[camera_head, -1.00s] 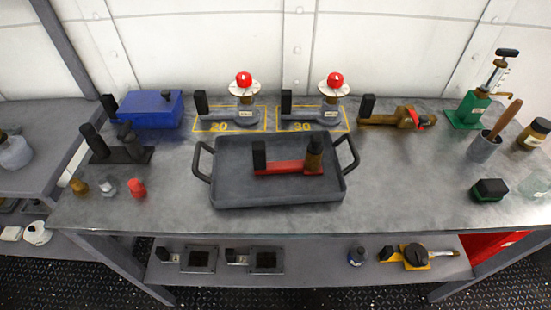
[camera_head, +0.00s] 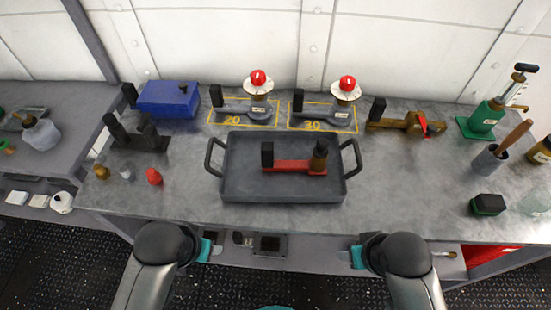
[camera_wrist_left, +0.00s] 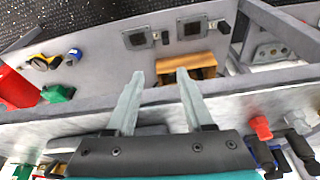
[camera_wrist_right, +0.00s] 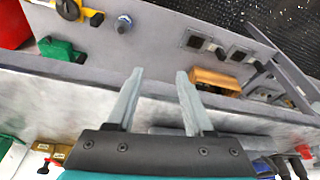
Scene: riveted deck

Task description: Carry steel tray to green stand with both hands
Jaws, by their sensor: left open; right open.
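The steel tray (camera_head: 235,188) is a dark grey rectangular pan with a looped handle at each end, flat on the grey workbench. A red tool with black upright ends (camera_head: 293,166) lies in it. My left gripper (camera_head: 208,248) is at the bench's front edge, below the tray's left side. My right gripper (camera_head: 355,256) is at the same edge, below its right side. Both are apart from the handles. In the left wrist view the fingers (camera_wrist_left: 160,78) are spread and empty; so are those in the right wrist view (camera_wrist_right: 158,76). I cannot identify a green stand.
A green-based pump (camera_head: 483,122) and a green-black block (camera_head: 488,205) stand on the bench's right. Two red-knobbed valves (camera_head: 258,90) (camera_head: 346,95) stand behind the tray. A blue box (camera_head: 167,99) is at back left. Small fittings (camera_head: 154,177) lie left of the tray.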

